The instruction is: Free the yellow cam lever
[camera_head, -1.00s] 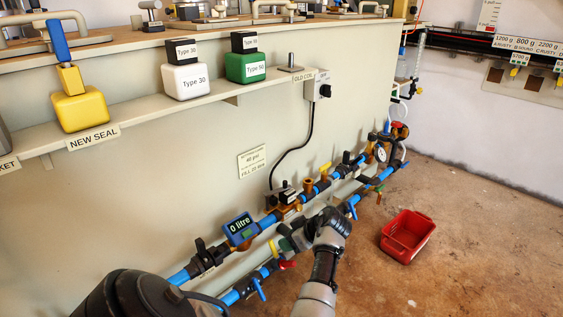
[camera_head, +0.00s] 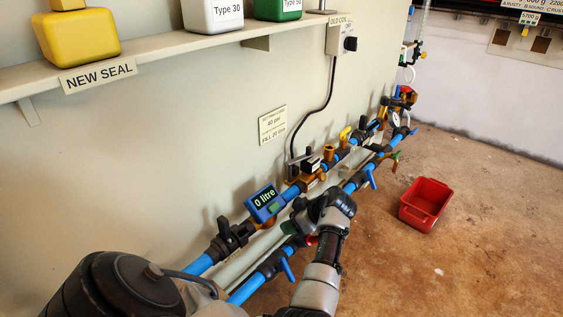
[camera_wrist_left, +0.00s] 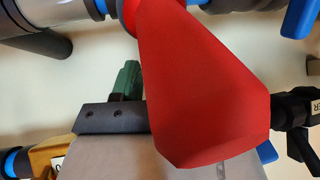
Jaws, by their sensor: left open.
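A small yellow lever-like part (camera_head: 345,132) stands on the upper pipe run, beyond my left gripper; I cannot tell for certain that it is the cam lever. My left gripper (camera_head: 297,224) is open, low beside the pipes, right of the blue meter. Its fingertips are hard to make out against the dark fittings. A red part (camera_head: 311,240) shows just under it. In the left wrist view a large red tapered part (camera_wrist_left: 205,90) fills the middle, very close, hiding much behind it. A green part (camera_wrist_left: 127,80) shows beside it. My right gripper is out of view.
The blue meter (camera_head: 265,203) reads 0 litre. Blue-handled valves (camera_head: 287,269) line the lower pipe. A red bin (camera_head: 425,204) stands on the open floor at the right. The shelf (camera_head: 180,62) with yellow, white and green containers overhangs the wall.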

